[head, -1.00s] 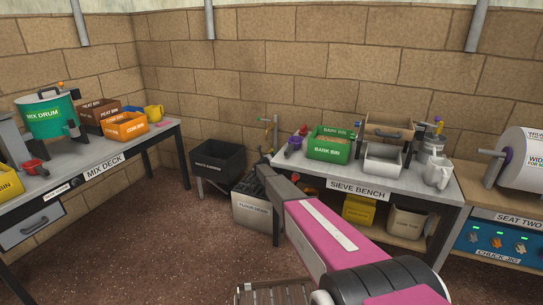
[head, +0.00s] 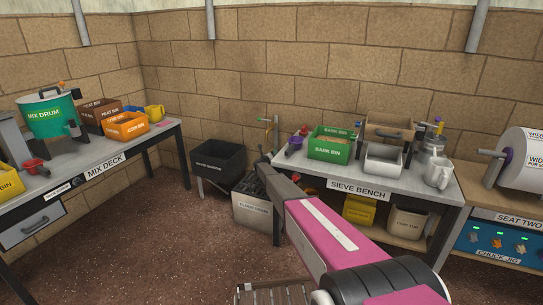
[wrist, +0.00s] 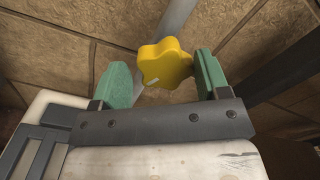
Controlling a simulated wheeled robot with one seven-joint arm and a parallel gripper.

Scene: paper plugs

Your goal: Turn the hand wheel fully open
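The hand wheel (wrist: 163,64) is a yellow, lobed knob in the wrist view, in front of a grey pipe by the block wall. My gripper (wrist: 161,66) has two green fingers spread wide, with the wheel between them. My gripper's fingers are not clear there.
The sieve bench (head: 441,194) stands to the right of the pipework, with a green bark bin (head: 329,149) on it. A black waste bin (head: 217,160) and a grey floor drain box (head: 252,207) are to the left and below. Open floor lies at the left front.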

